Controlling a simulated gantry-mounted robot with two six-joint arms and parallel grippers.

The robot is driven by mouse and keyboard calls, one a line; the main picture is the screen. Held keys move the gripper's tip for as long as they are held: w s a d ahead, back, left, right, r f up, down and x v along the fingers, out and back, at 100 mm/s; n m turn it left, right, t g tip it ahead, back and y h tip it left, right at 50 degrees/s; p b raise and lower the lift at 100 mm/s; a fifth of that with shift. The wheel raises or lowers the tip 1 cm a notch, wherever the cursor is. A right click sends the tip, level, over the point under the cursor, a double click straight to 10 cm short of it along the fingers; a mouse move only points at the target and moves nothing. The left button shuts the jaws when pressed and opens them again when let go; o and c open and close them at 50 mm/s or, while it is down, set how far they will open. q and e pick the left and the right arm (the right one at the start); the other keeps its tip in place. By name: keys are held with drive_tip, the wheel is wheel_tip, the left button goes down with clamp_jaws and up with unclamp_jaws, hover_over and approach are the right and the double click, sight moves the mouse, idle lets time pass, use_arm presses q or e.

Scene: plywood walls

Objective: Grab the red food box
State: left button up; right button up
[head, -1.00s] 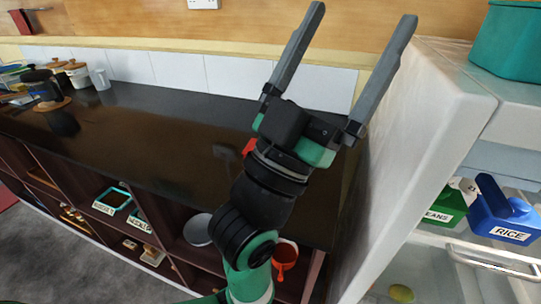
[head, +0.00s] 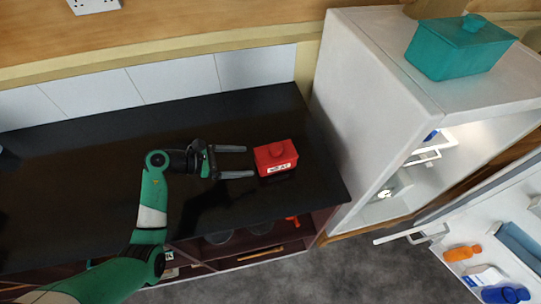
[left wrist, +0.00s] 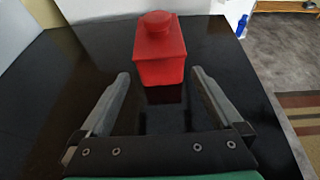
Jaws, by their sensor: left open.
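The red food box (head: 274,157), with a knobbed lid and a white label, stands upright on the black countertop (head: 110,150), near its right end. My left gripper (head: 252,161) is open just to the left of the box, its two fingers pointing at it. In the left wrist view the red food box (left wrist: 160,52) stands ahead, lined up between the open fingertips (left wrist: 160,78) and a little beyond them. Nothing is between the fingers. My right gripper is not in view.
A white fridge (head: 375,110) stands right of the counter with its door open, and a teal box (head: 455,50) sits on top. Bottles (head: 462,253) stand in the door. Shelves (head: 240,245) lie below the counter. The countertop around the red box is clear.

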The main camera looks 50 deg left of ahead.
sight(258, 159)
use_arm(q)
drive_tip(key=b+x, duration=0.1)
drive_tip(key=x, duration=0.4)
drive_tip(key=shift+d, duration=0.1)
drive_tip(key=shift+w+d+f, duration=0.1)
drive_tip(key=shift+w+d, duration=0.05)
drive_tip(key=shift+w, duration=0.25)
drive_tip(key=b+x, duration=0.2)
drive_tip(key=x, duration=0.3)
drive_tip(key=shift+w+d+f, duration=0.1)
drive_tip(key=shift+w+d, duration=0.05)
drive_tip(key=shift+w, duration=0.15)
drive_tip(key=c, duration=1.4)
